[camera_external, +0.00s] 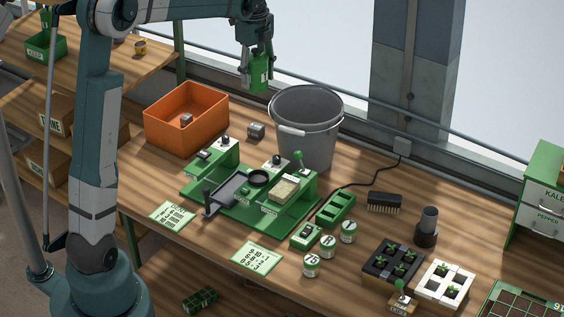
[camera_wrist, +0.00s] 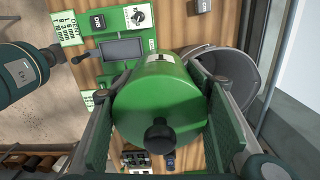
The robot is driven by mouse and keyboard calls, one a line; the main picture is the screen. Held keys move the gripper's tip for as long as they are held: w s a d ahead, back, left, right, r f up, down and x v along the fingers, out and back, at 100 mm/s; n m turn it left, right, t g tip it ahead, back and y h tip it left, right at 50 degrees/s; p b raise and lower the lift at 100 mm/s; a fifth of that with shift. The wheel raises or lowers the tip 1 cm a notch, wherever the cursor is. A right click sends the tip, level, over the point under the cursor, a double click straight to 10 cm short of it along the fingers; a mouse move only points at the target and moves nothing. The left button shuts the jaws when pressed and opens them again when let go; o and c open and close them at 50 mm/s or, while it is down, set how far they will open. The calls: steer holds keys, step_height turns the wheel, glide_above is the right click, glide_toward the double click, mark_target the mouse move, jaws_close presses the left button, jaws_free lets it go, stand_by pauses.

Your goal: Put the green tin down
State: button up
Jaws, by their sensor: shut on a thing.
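The green tin (camera_external: 259,73) is held in my gripper (camera_external: 257,84), high above the table's back edge, between the orange bin and the grey bucket. In the wrist view the green tin (camera_wrist: 160,100) fills the middle, with a dark round knob toward the camera. The gripper's two fingers (camera_wrist: 160,125) are shut on its sides. Nothing is seen touching the tin from below. The wooden table (camera_external: 350,190) lies beneath.
An orange bin (camera_external: 187,88) stands at the back left and a grey bucket (camera_external: 306,105) right of it. A green seeder machine (camera_external: 222,212) sits in front. Seedling trays (camera_external: 395,258) and a brush (camera_external: 384,203) lie to the right. Bare wood shows around the brush.

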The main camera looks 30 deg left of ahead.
steer(key=s+a+f, duration=0.1)
steer(key=s+a, duration=0.5)
steer(key=s, duration=0.4)
steer(key=s+a+f+n+b, duration=0.1)
steer(key=s+a, duration=0.6)
steer(key=s, duration=0.4)
steer(key=s+a+f, duration=0.2)
steer(key=s+a, duration=0.4)
steer(key=s, duration=0.4)
step_height(320, 180, down, 18)
steer(key=shift+w+a+r, duration=0.2)
steer(key=shift+r, duration=0.05)
steer(key=shift+f, duration=0.15)
steer(key=shift+f+b, duration=0.35)
steer(key=shift+f, duration=2.4)
steer(key=shift+f, duration=0.1)
steer(key=shift+f, duration=2)
steer(key=shift+f+b, duration=0.45)
steer(key=shift+b, duration=0.2)
